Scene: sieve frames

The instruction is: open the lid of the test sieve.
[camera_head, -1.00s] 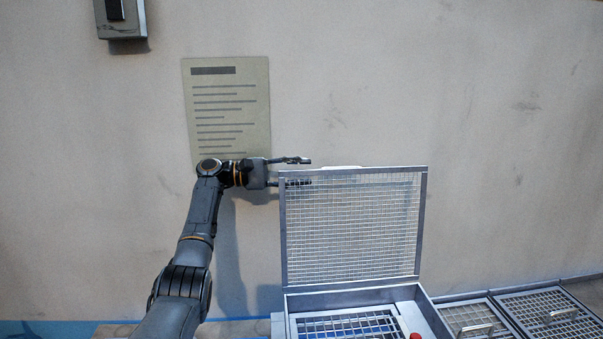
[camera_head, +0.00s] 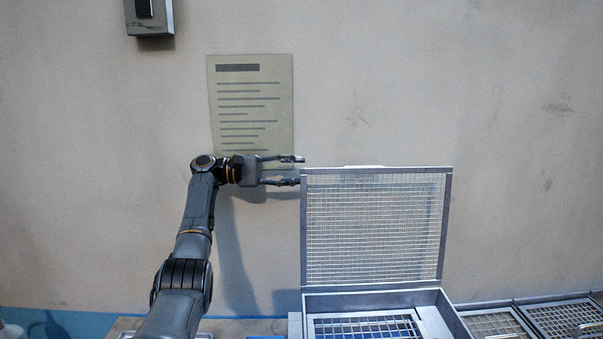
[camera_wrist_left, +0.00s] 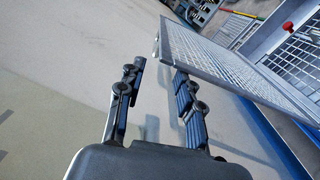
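The lid (camera_head: 375,228) of the test sieve is a wire mesh in a metal frame. It stands upright, open, at the back of the sieve's box (camera_head: 375,299). The lid also shows in the left wrist view (camera_wrist_left: 225,62), with the box beyond it. My left gripper (camera_head: 300,170) is open, its fingers level and pointing right, at the lid's upper left corner. In the left wrist view its fingers (camera_wrist_left: 158,85) are apart with nothing between them, and the lid's edge lies just beyond the right finger. Contact cannot be told. My right gripper is not in view.
More mesh sieve frames (camera_head: 560,317) lie right of the box. A paper notice (camera_head: 252,105) and a grey switch box (camera_head: 149,17) are on the wall behind. A red knob (camera_wrist_left: 288,26) shows on the sieve.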

